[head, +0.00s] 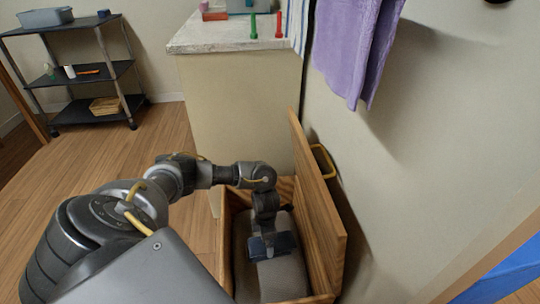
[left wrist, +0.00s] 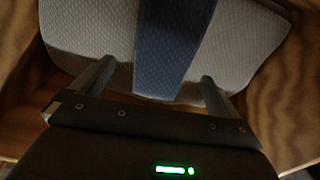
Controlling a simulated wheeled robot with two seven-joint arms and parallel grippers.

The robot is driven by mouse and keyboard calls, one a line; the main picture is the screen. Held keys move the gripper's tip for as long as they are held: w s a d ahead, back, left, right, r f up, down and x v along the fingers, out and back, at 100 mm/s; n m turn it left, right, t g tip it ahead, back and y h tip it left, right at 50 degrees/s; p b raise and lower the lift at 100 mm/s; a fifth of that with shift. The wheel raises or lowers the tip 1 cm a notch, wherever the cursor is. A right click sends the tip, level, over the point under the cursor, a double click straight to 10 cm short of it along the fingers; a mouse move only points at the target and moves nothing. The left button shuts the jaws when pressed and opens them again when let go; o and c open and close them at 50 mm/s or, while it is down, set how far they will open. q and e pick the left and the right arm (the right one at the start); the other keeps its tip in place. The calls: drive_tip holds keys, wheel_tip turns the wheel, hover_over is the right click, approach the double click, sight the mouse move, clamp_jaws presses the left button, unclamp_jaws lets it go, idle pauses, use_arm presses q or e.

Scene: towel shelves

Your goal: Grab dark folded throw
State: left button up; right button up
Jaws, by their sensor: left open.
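A grey folded throw (head: 286,280) with a woven texture lies inside an open wooden chest (head: 334,245). In the left wrist view the throw (left wrist: 90,30) has a broad dark blue band (left wrist: 172,45) across its middle. My left gripper (head: 268,246) reaches down into the chest over the throw. In the left wrist view my left gripper (left wrist: 158,72) is open, its two fingers apart on either side of the blue band. I cannot tell whether the fingertips touch the fabric. The throw's underside is hidden. My right gripper is not in view.
The chest's raised lid (head: 318,200) stands along the wall side. A counter (head: 235,45) stands behind the chest. A purple towel (head: 355,50) hangs on the right wall. A black shelf rack (head: 85,75) stands far left. The wooden floor (head: 110,155) between is clear.

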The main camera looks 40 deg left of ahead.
use_arm(q)
wheel_tip(320, 180, down, 5)
drive_tip(key=b, duration=0.2)
drive_tip(key=shift+w+d+f+b, duration=0.1)
drive_tip(key=shift+b, duration=0.3)
drive_tip(key=c, duration=0.9)
